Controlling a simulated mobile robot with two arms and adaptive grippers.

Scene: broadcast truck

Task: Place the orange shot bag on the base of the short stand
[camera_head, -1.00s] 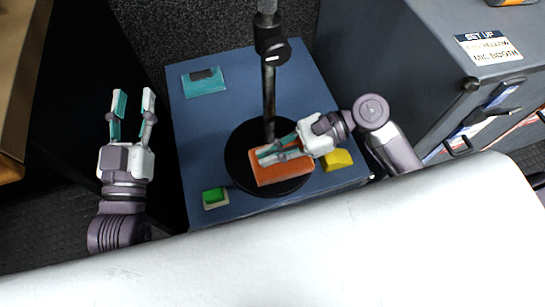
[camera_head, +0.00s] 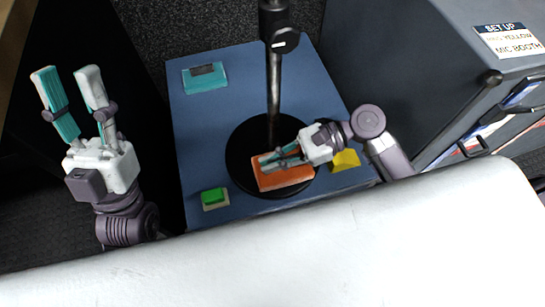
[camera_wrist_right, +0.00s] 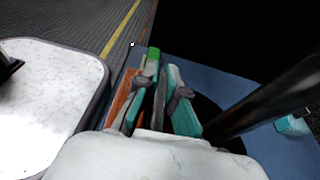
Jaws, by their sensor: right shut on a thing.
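The orange shot bag (camera_head: 285,179) lies over the front part of the round black base (camera_head: 240,150) of the short stand, in front of its upright pole (camera_head: 274,95). My right gripper (camera_head: 268,160) reaches in from the right and is shut on the bag, apparently by its grey strap. In the right wrist view the bag (camera_wrist_right: 121,96) shows beside the fingers (camera_wrist_right: 160,76), with the dark pole (camera_wrist_right: 265,100) at right. Whether the bag's underside touches the base is hidden. My left gripper (camera_head: 68,72) is open and empty, left of the blue surface.
The blue surface (camera_head: 220,120) also bears a teal item (camera_head: 205,78) at the back left, a green item (camera_head: 214,197) at the front left and a yellow item (camera_head: 345,160) right of the base. A dark cabinet (camera_head: 410,80) stands at right. A white surface (camera_head: 330,250) fills the front.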

